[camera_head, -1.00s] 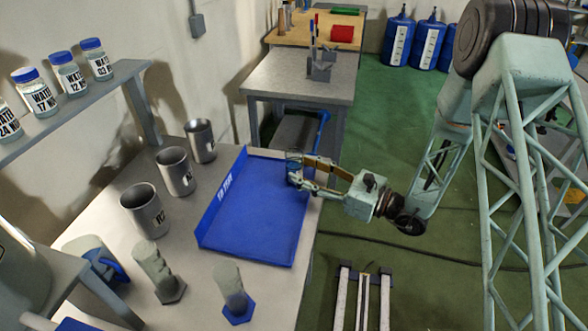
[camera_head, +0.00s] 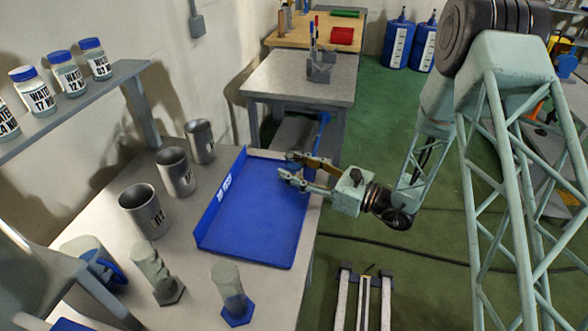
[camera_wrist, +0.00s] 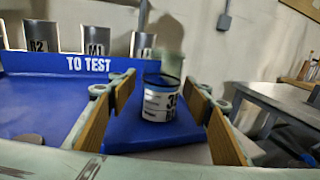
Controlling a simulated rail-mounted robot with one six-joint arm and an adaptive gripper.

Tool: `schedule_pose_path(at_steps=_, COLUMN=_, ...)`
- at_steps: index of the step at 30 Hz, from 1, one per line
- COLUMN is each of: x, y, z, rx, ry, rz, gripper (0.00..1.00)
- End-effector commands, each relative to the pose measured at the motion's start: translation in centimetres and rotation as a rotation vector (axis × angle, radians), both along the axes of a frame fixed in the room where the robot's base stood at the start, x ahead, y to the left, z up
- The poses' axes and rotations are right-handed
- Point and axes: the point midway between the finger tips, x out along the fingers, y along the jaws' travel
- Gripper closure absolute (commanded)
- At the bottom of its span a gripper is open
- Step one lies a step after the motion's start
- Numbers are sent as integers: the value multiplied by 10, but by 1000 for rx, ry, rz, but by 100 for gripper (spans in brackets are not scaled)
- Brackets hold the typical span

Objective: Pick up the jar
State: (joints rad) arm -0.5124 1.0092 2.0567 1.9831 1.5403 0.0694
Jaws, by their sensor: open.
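The jar (camera_wrist: 160,98) shows in the wrist view as a clear vessel with a white, dark-printed label and a dark band. It appears upright over the blue tray (camera_wrist: 40,104), between the two finger lines of my gripper (camera_wrist: 160,84), with a visible gap on each side. Whether it rests on the tray is unclear. In the head view my gripper (camera_head: 285,166) is open over the right part of the tray (camera_head: 255,215). The jar cannot be made out clearly there.
Several metal beakers (camera_head: 175,172) stand left of the tray. Two hexagonal-based cylinders (camera_head: 232,293) stand in front. A shelf (camera_head: 75,110) with blue-capped water bottles (camera_head: 67,74) is at the left. A grey table (camera_head: 300,82) stands behind.

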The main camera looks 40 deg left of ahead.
Motion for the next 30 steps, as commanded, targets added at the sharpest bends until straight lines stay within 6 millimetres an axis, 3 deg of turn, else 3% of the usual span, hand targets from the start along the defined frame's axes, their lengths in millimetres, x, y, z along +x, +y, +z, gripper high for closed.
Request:
schedule_pose_path(at_steps=2, x=0, y=0, z=0, rx=0, ry=0, rz=0, gripper=56)
schedule_pose_path(at_steps=12, x=0, y=0, z=0, rx=0, ry=0, rz=0, gripper=84)
schedule_pose_path(at_steps=30, x=0, y=0, z=4, rx=0, ry=0, rz=0, gripper=84)
